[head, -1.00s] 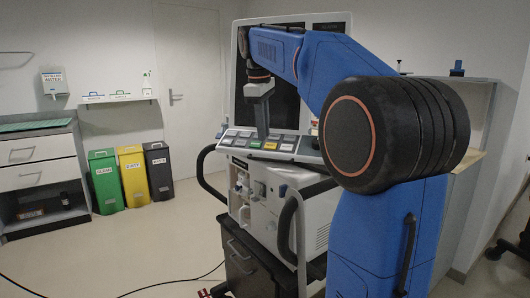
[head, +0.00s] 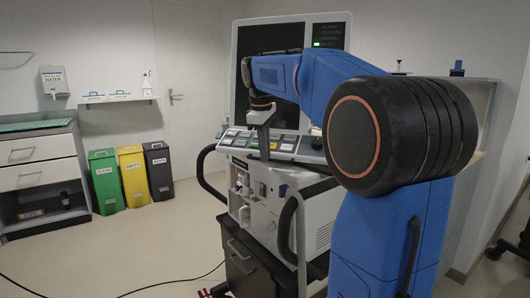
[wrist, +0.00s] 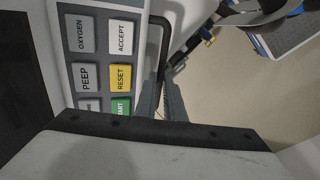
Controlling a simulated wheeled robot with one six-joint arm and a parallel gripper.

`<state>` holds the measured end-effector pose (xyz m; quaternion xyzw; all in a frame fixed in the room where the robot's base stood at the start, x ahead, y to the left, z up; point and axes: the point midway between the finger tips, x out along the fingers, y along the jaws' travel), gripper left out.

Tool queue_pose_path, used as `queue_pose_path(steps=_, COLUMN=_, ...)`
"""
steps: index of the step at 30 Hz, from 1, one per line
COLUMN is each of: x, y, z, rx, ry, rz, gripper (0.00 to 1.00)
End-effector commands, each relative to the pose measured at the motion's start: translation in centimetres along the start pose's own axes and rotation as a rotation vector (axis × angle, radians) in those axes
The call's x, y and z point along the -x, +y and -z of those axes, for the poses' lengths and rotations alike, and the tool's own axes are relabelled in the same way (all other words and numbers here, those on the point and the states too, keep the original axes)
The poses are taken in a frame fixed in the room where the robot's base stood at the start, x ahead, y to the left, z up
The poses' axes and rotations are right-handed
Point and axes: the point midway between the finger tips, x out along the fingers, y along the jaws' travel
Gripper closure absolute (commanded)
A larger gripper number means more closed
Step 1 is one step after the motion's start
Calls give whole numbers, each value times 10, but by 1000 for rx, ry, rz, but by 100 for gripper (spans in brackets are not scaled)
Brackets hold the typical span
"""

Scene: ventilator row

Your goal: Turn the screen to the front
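The screen (head: 241,83) is a dark panel in a white frame on top of the ventilator cart (head: 252,190). My arm hides much of it. A green light (head: 327,43) shows beside faint lettering at its top right. My gripper (head: 264,155) points down in front of the screen, over the sloped button panel (head: 284,147). In the wrist view, my gripper (wrist: 161,95) has its two fingers slightly apart with nothing between them. The panel's yellow RESET button (wrist: 121,77) lies left of the fingers. A black handle bar (wrist: 163,35) shows beyond them.
Black handles (head: 286,225) stick out from the cart. Green, yellow and black bins (head: 132,175) stand at the back wall. A drawer cabinet (head: 40,165) is at left. A cable (head: 175,283) crosses the floor. The floor between cabinet and cart is otherwise open.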

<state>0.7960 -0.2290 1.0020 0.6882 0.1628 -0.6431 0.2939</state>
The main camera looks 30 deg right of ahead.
Motion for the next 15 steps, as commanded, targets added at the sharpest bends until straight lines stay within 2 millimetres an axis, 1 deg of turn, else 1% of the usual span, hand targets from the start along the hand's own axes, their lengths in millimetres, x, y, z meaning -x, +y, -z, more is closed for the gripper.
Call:
queue_pose_path(steps=8, x=0, y=0, z=2, rx=-7, ry=-2, rz=0, gripper=100)
queue_pose_path(steps=11, x=0, y=0, z=6, rx=-28, ry=-6, rz=1, gripper=100)
queue_pose_path(steps=15, x=0, y=1, z=18, rx=-87, ry=-17, rz=1, gripper=100)
